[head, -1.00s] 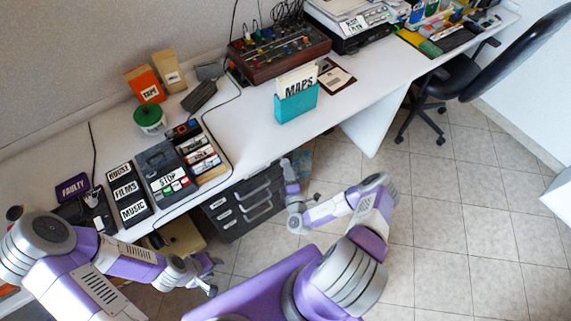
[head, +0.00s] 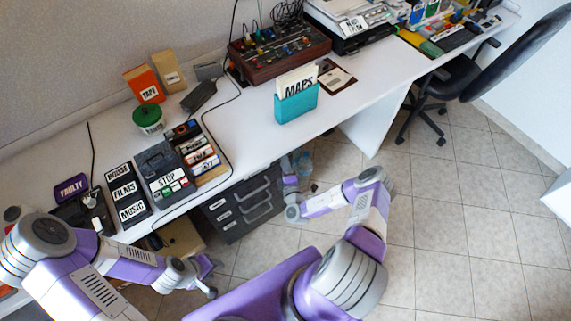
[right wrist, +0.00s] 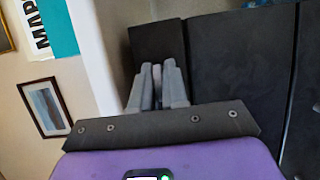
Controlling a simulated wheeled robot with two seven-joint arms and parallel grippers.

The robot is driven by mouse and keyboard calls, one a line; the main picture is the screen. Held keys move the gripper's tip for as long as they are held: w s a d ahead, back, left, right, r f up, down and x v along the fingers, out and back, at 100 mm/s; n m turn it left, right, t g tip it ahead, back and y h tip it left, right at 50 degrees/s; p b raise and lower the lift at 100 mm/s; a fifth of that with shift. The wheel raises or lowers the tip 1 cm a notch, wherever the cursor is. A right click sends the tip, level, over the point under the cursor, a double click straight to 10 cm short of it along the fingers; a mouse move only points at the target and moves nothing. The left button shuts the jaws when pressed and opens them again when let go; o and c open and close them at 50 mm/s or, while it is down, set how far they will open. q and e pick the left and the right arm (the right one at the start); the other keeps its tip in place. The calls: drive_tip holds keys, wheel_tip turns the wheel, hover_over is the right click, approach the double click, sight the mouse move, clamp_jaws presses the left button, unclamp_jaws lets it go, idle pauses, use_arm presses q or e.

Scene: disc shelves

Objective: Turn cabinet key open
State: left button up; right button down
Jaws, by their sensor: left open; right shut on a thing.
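The dark drawer cabinet (head: 222,212) stands under the desk, its drawer fronts with handles facing the floor area. Its dark panels (right wrist: 240,75) fill the right of the right wrist view. My right gripper (head: 287,165) is at the cabinet's right end, under the desk edge. In the right wrist view my right gripper (right wrist: 157,75) is shut on a thin grey piece, which I take to be the key; the fingers mostly hide it, and its turn angle cannot be told. My left gripper (head: 212,279) is open and empty, low over the floor left of the cabinet.
The white desk (head: 245,150) runs above the cabinet, with a teal MAPS holder (head: 297,102) near its edge. A cardboard box (head: 182,238) stands under the desk left of the cabinet. An office chair (head: 450,90) stands at right. The tiled floor (head: 440,220) is clear.

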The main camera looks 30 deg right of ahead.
drive_tip(key=n+t, duration=0.1)
drive_tip(key=n, duration=0.3)
drive_tip(key=shift+n+t, duration=0.4)
drive_tip(key=n+t, duration=0.1)
drive_tip(key=n, duration=0.1)
drive_tip(key=n+y, duration=0.1)
drive_tip(key=n, duration=0.2)
drive_tip(key=shift+f+t+y+b, duration=0.1)
drive_tip(key=shift+t+y+b, duration=0.2)
drive_tip(key=shift+t, duration=0.1)
drive_tip(key=n+y, duration=0.1)
drive_tip(key=n, duration=0.2)
drive_tip(key=n+t+y, duration=0.1)
drive_tip(key=n, duration=0.2)
drive_tip(key=shift+n+b, duration=0.3)
drive_tip(key=shift+n+t+y, duration=0.3)
drive_tip(key=shift+n+y, duration=1.5)
drive_tip(key=shift+n, duration=1.4)
drive_tip(key=c, duration=1.2)
unclamp_jaws()
drive_tip(key=shift+c, duration=0.2)
